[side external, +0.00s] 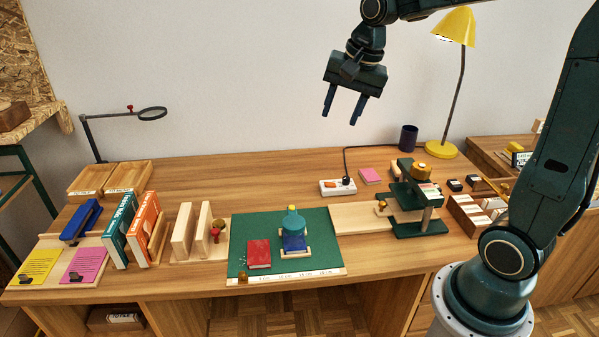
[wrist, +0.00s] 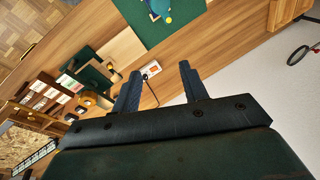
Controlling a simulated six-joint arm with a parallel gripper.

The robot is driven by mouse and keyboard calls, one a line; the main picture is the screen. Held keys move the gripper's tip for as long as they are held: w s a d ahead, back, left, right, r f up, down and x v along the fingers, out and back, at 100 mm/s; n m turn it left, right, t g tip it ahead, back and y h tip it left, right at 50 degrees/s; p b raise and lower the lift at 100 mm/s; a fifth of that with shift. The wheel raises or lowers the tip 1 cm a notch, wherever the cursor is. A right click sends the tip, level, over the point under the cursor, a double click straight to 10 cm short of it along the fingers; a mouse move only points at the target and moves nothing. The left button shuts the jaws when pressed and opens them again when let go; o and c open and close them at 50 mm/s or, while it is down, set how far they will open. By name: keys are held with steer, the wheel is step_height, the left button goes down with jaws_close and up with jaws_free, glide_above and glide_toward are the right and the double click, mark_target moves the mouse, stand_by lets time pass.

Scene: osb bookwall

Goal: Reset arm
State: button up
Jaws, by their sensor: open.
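My gripper (side external: 345,106) is raised high above the back of the desk, in front of the pale wall, with its fingers pointing down. Its two blue fingers are apart with nothing between them. In the wrist view my gripper (wrist: 160,88) also shows open and empty, with the desk beyond the fingertips. My arm comes in from the right in the side view and reaches over the desk. The gripper touches nothing.
A green mat (side external: 325,235) holds a red book (side external: 259,254) and a blue-and-teal item (side external: 293,236). Upright books (side external: 118,232) stand left. A green press (side external: 418,200), yellow lamp (side external: 455,27) and power strip (side external: 338,188) stand right. A magnifier (side external: 152,114) rises back left.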

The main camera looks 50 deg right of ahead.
steer(key=s+a+n+t, duration=0.1)
steer(key=s+a+n, duration=0.3)
steer(key=s, duration=0.5)
steer(key=s+a+n+t, duration=0.1)
steer(key=s+a+n, duration=0.3)
steer(key=s+n, duration=0.4)
steer(key=shift+s+f, duration=0.3)
steer(key=shift+s, duration=0.45)
steer(key=shift+w, duration=0.15)
